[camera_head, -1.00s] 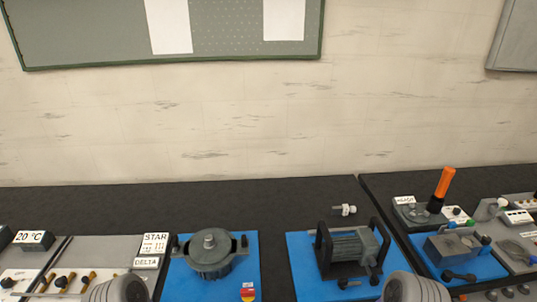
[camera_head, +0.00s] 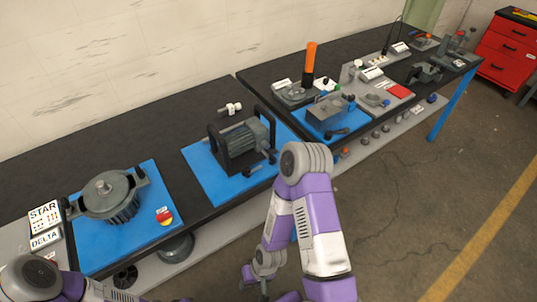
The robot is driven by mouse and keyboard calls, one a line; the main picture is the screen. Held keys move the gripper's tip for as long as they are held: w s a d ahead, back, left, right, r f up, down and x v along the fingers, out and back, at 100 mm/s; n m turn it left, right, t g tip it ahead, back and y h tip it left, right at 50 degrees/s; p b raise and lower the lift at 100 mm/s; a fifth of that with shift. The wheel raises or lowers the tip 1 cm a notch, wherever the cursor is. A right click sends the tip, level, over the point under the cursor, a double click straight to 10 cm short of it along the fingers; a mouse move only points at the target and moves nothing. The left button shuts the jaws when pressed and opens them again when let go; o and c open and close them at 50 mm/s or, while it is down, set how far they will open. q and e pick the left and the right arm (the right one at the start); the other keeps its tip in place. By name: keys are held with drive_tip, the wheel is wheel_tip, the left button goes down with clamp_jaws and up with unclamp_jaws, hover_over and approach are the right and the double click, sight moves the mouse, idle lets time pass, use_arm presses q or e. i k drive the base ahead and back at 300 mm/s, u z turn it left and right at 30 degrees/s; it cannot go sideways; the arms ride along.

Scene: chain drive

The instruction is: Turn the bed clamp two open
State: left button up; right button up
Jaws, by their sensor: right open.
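A grey finned motor (camera_head: 246,140) sits between black upright frames on a blue board (camera_head: 203,177) at the table's front edge. A small black lever (camera_head: 252,171) lies at the motor's front foot, and another dark part shows at its right foot. I cannot tell which part is bed clamp two. My right gripper (camera_head: 255,286) hangs low at the bottom of the picture, in front of the table and below its top, away from the motor. It is open and holds nothing that I can see. My left arm shows only at the bottom left corner; its gripper is out of view.
A white fitting (camera_head: 234,108) lies behind the motor. An orange-handled device (camera_head: 309,60) and more fixtures crowd the right. The floor ahead of the table is clear.

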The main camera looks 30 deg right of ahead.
sight(272, 159)
drive_tip(key=k, duration=0.5)
drive_tip(key=z, duration=1.15)
drive_tip(key=i, duration=0.65)
drive_tip(key=u, duration=0.75)
